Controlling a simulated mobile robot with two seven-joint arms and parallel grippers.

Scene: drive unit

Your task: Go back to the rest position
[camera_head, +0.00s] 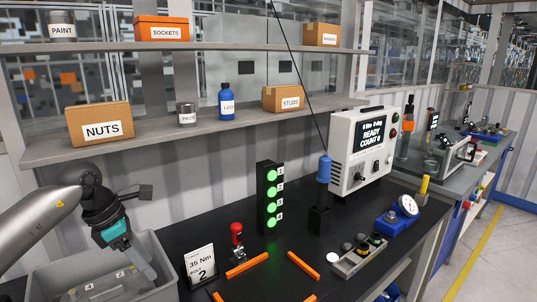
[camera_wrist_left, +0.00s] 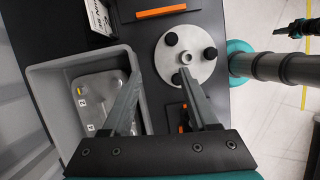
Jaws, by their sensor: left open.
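My left gripper (camera_head: 140,262) comes in from the left in the head view, over the right part of a grey bin (camera_head: 165,270). In the left wrist view the left gripper's (camera_wrist_left: 160,78) two fingers stand apart with nothing held between them. The bin (camera_wrist_left: 42,92) is at left there, with a grey metal plate (camera_wrist_left: 98,92) with labels inside.
The black bench (camera_head: 190,238) carries a "35 Nm 2" card (camera_head: 200,268), orange strips (camera_head: 248,265), a red-topped tool (camera_head: 237,240), a green light stack (camera_head: 270,197), a blue-handled tool (camera_head: 323,170) and a display box (camera_head: 362,150). Shelves with boxes are behind. Floor is free at right.

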